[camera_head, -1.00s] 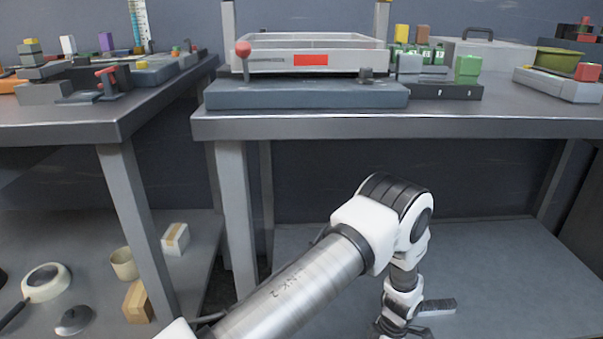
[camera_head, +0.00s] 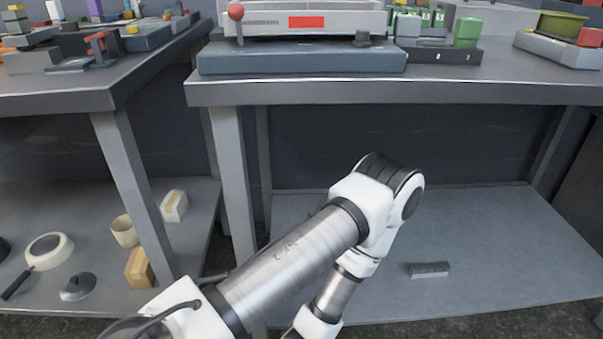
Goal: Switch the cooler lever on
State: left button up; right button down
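A lever with a red ball knob (camera_head: 236,12) stands upright at the left front of a pale grey box unit (camera_head: 345,22) with a red label. I take this lever to be the cooler lever. The unit sits on a dark grey base (camera_head: 300,60) on the right-hand table, and its top is cut off by the frame. My one visible arm comes in from the lower left, bends at an elbow in front of the table and runs down out of the bottom edge. Its gripper is out of frame, well below the lever. My other arm is not in view.
The right-hand table (camera_head: 420,93) also carries a green block (camera_head: 466,31) and a tray with a red block (camera_head: 589,37). The left table (camera_head: 60,97) holds several small items. A grey bar (camera_head: 428,269) lies on the lower shelf. A pan (camera_head: 48,250) lies lower left.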

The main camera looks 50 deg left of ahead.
aim_at(236, 10)
jog(key=k+j+z, duration=0.1)
jog(key=k, duration=0.2)
jog(key=k+u, duration=0.2)
jog(key=u, duration=1.15)
